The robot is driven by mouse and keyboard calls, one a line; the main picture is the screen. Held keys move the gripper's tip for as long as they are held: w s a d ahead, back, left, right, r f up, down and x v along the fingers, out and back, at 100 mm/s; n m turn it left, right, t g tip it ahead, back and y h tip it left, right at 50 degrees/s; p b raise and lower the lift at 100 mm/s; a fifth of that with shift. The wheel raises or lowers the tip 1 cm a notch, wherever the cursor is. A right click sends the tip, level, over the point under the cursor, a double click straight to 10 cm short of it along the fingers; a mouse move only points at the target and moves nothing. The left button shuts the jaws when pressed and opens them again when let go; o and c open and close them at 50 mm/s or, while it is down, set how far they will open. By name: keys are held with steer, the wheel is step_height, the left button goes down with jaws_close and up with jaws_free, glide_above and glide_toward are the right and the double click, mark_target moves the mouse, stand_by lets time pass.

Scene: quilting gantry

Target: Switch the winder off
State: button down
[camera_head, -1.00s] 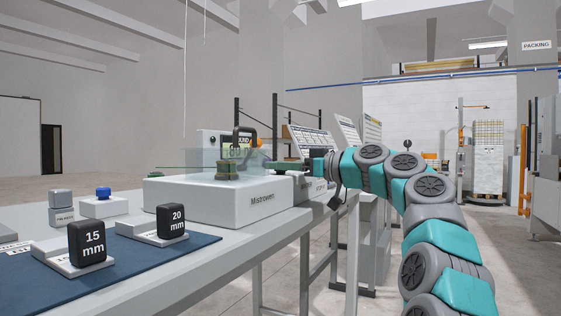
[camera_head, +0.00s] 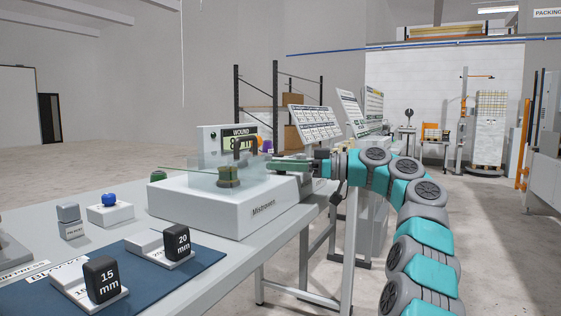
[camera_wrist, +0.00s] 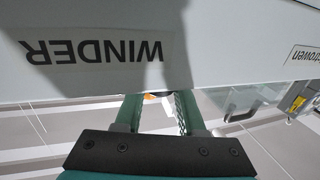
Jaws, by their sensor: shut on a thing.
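The winder (camera_head: 200,205) is a low white box marked Mistrowen on the bench. A clear cover stands on top, with a dark green spool (camera_head: 229,176) inside it. My gripper (camera_head: 276,168) reaches in from the right, its green fingers lying along the winder's right end. In the wrist view, the winder's pale face (camera_wrist: 90,55) bears the word WINDER upside down. My gripper's fingertips (camera_wrist: 158,98) are at its lower edge, shut on a small part there, apparently the switch. It is mostly hidden, so its position cannot be read.
A display panel (camera_head: 213,140) reading WOUND stands behind the winder. A blue button (camera_head: 110,199), a green button (camera_head: 158,175) and black blocks marked 15 mm (camera_head: 103,279) and 20 mm (camera_head: 177,241) sit to the left. Open floor lies right of the bench.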

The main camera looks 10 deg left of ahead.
steer(key=shift+f, duration=0.1)
steer(key=c, duration=0.5)
jaws_free()
steer(key=shift+d, duration=0.1)
steer(key=shift+s+d, duration=0.15)
steer(key=shift+d, duration=1.8)
steer(key=shift+s+d, duration=0.1)
steer(key=shift+d, duration=1.8)
